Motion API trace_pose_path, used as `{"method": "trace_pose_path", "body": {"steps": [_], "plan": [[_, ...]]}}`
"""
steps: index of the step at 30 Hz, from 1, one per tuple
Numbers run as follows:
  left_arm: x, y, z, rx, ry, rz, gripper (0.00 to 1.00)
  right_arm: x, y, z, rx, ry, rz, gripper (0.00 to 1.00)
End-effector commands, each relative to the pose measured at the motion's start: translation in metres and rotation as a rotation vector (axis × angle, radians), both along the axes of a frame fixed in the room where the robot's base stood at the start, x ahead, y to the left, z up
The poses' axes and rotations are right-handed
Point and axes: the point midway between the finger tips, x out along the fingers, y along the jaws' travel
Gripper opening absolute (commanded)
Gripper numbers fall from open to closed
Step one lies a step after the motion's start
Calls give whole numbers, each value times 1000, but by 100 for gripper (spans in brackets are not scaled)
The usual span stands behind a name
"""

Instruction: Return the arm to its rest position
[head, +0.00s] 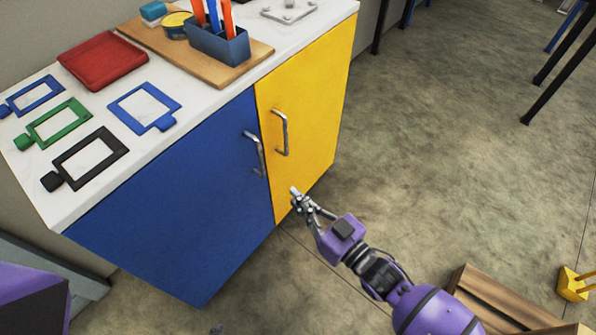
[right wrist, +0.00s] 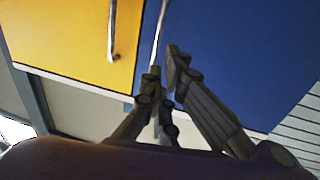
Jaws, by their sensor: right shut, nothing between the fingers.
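My right arm (head: 385,280) is purple and reaches in from the lower right of the head view. Its right gripper (head: 296,194) is shut and empty, in front of the lower part of the cabinet's yellow door (head: 310,105). In the right wrist view the gripper's fingers (right wrist: 168,75) lie close together, near the line between the yellow door (right wrist: 70,35) and the blue door (right wrist: 245,60). I cannot tell whether they touch the cabinet. My left gripper is not in view.
The cabinet's white top (head: 215,95) holds a red tray (head: 103,61), several coloured frames and a pen holder (head: 219,42). Metal handles (head: 281,132) stick out from the doors. A wooden crate (head: 500,300) stands at lower right. Floor (head: 440,170) right of the cabinet is clear.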

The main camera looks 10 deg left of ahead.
Motion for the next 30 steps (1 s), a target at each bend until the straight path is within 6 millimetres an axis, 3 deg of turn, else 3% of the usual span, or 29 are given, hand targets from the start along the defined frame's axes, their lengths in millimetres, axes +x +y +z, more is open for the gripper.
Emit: {"method": "trace_pose_path", "body": {"steps": [13,16,19,26,30], "plan": [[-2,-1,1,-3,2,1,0,-6,-9,-3,-16,-1,-2,0],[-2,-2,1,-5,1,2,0,-4,-9,-10,-73,-3,-9,0],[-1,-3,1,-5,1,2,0,6,-10,-4,-133,-14,-53,0],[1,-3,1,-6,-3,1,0,-24,-50,-37,-229,139,-242,0],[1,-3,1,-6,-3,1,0,-61,-94,-68,-288,280,-375,0]]}}
